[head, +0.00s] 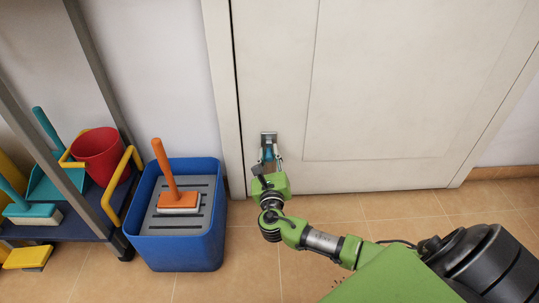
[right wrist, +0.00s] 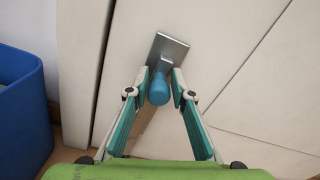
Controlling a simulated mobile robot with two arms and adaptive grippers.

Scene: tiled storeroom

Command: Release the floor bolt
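The floor bolt is a grey metal plate (head: 268,138) with a blue knob (head: 267,154), low on the cream door (head: 380,80) near its left edge. In the right wrist view the bolt plate (right wrist: 167,50) is above its blue knob (right wrist: 158,90). My right gripper (head: 267,160) is at the bolt. In the right wrist view its two fingers (right wrist: 160,80) stand on either side of the knob, apart, with a small gap showing at the right finger. The bolt's lower end is hidden behind the knob and gripper. My left gripper is not in view.
A blue bucket (head: 188,247) with a grey slotted top and an orange-handled brush (head: 168,176) stands left of the door. A shelf with a red bucket (head: 101,152) and teal cleaning tools is further left. The tiled floor (head: 240,270) before the door is clear.

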